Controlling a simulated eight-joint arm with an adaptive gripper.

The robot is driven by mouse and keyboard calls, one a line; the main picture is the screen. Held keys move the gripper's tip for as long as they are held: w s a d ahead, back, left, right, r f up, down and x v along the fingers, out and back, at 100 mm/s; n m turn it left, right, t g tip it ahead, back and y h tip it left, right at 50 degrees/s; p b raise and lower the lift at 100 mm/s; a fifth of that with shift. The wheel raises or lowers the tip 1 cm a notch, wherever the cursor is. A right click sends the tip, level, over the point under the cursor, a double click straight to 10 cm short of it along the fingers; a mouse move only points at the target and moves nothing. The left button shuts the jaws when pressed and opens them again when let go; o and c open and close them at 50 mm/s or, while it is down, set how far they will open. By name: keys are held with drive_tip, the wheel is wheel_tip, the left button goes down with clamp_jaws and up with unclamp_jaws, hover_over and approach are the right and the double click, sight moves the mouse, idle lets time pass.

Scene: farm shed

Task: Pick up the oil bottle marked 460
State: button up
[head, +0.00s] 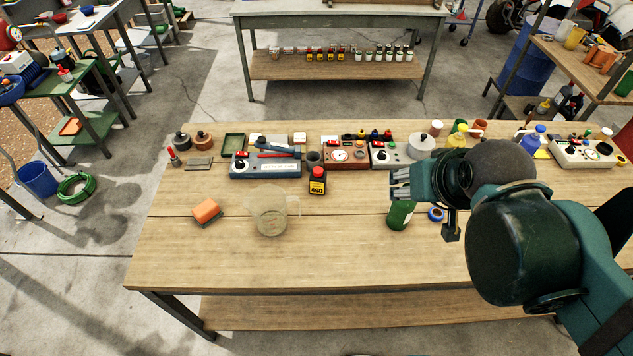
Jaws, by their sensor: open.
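The oil bottle marked 460 (317,181) stands upright near the middle of the wooden table (190,250). It is small, with a red cap, a dark body and a yellow label reading 460. My gripper (398,184) is to the right of the bottle, apart from it, above the table. Its fingers point left and it holds nothing that I can see. A green container (400,215) stands below my gripper, partly hidden by it.
A clear measuring jug (270,217) stands front left of the bottle, with an orange sponge block (207,211) farther left. A blue-grey device (266,163) and a brown device with a dial (345,155) stand close behind the bottle. The table's front left is clear.

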drive_tip(key=shift+c, duration=0.2)
idle(0.4)
drive_tip(key=n+g+p, duration=0.2)
drive_tip(key=n+g, duration=0.3)
drive_tip(key=n, duration=0.7)
hover_over(318, 170)
drive_tip(key=s+d, duration=0.4)
drive_tip(key=d, duration=0.2)
wheel_tip(318, 170, down, 11)
drive_tip(key=w+a+f+n, duration=0.1)
drive_tip(key=a+f, duration=0.1)
drive_tip(key=f, duration=0.1)
drive_tip(key=w+a+f+n+g, duration=0.1)
drive_tip(key=f, duration=0.2)
drive_tip(key=w+a+f+n+g, duration=0.1)
drive_tip(key=w+a+f, duration=0.1)
drive_tip(key=f, duration=0.2)
drive_tip(key=shift+a+n, duration=0.35)
drive_tip(key=shift+n, duration=0.05)
drive_tip(key=shift+a+f, duration=0.2)
drive_tip(key=shift+f, duration=0.15)
drive_tip(key=shift+f, duration=1.3)
